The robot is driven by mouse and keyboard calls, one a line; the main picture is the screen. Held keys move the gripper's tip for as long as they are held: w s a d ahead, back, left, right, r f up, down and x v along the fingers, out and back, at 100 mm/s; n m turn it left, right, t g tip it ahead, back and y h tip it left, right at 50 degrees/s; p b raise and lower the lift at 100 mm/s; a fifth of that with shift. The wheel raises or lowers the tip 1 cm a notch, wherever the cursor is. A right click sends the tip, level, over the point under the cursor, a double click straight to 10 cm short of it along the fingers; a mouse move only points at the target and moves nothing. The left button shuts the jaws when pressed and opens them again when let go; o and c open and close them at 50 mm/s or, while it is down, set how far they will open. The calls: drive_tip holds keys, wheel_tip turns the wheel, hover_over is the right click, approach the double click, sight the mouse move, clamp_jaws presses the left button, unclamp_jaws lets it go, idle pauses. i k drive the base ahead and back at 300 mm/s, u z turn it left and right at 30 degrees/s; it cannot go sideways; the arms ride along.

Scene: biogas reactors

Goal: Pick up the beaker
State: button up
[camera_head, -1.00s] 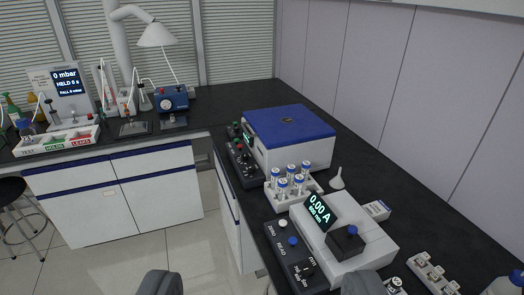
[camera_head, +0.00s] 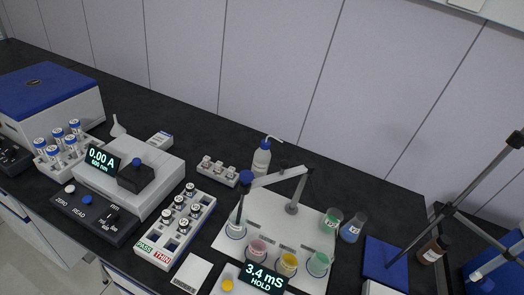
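Several small beakers stand around a white tray (camera_head: 272,215) with a meter reading "3.4 mS HOLD". I cannot tell which one the task means. My gripper is not in view.
A white arm (camera_head: 275,179) with a hanging probe rises over the tray. A wash bottle (camera_head: 261,159) stands behind. A blue plate with a stand (camera_head: 385,262) is right.

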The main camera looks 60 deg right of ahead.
sight(323, 255)
drive_tip(key=z, duration=0.05)
drive_tip(key=k, duration=0.25)
drive_tip(key=z, duration=2.35)
drive_tip(key=k, duration=1.15)
drive_tip(key=u, duration=1.05)
drive_tip(key=i, duration=1)
